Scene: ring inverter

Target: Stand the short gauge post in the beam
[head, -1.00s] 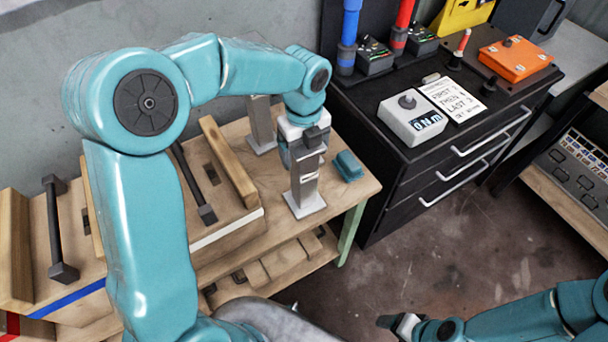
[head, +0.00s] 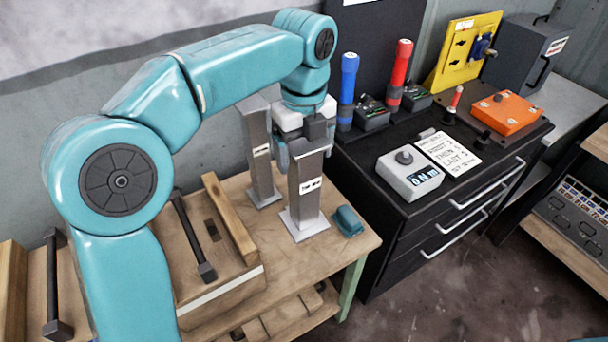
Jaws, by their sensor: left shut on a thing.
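Two grey gauge posts on square bases show above the wooden bench. The front post (head: 306,195) has a label too small to read and looks like the shorter one. The back post (head: 259,155) stands upright to its left, partly behind my left arm. My left gripper (head: 305,150) is shut on the front post at its top; the post is upright, and I cannot tell whether its base clears the bench. The fingertips are partly hidden behind the post. I cannot make out a beam of light. My right gripper is out of view.
A teal block (head: 347,221) lies right of the front post. A wooden box with dark handles (head: 193,235) is left. The black cabinet (head: 400,225) carries a grey readout box (head: 408,174), a blue torch (head: 347,85), a red torch (head: 400,75) and an orange box (head: 505,112).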

